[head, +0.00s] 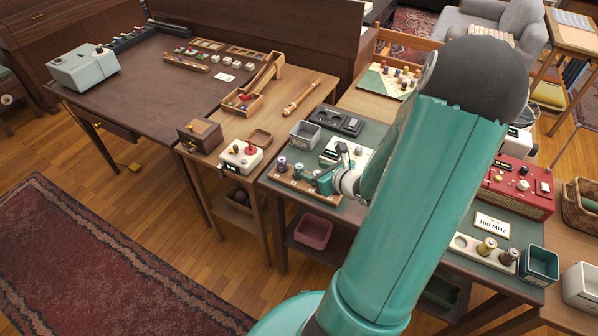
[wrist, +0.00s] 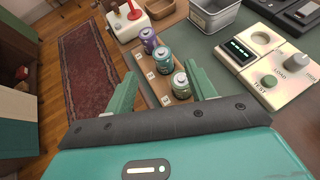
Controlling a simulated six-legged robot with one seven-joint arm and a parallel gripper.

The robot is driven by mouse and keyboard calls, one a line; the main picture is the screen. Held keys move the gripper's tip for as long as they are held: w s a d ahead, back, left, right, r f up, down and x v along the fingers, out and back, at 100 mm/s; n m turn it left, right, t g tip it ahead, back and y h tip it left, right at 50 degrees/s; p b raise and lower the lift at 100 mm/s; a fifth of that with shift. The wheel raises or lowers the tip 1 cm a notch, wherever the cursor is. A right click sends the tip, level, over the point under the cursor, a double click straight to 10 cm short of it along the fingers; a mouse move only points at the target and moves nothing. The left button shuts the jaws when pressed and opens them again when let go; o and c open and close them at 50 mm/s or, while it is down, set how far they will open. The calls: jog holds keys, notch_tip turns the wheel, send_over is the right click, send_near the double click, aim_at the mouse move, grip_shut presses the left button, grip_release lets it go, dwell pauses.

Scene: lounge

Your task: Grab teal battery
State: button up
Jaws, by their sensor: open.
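A wooden battery rack (wrist: 150,90) holds a purple battery (wrist: 148,40), a teal battery (wrist: 163,60) and a pale green battery (wrist: 181,86) in a row, all upright. The rack also shows in the head view (head: 290,183), with the purple battery (head: 281,163) at its left end and the teal battery (head: 298,170) beside it. My gripper (wrist: 163,74) is open and empty. In the wrist view its fingers lie on either side of the row, with the teal and pale green batteries between them. I cannot tell whether a finger touches a battery.
A grey metal bin (wrist: 213,14) is behind. A joystick box (head: 240,158) stands on the table to the left.

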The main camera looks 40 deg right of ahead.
aim_at(300, 166)
jog(key=shift+x, duration=3.55)
jog(key=shift+s+d+f, duration=0.1)
jog(key=shift+f, duration=0.05)
jog(key=shift+c, duration=0.2)
jog(key=c, duration=1.1)
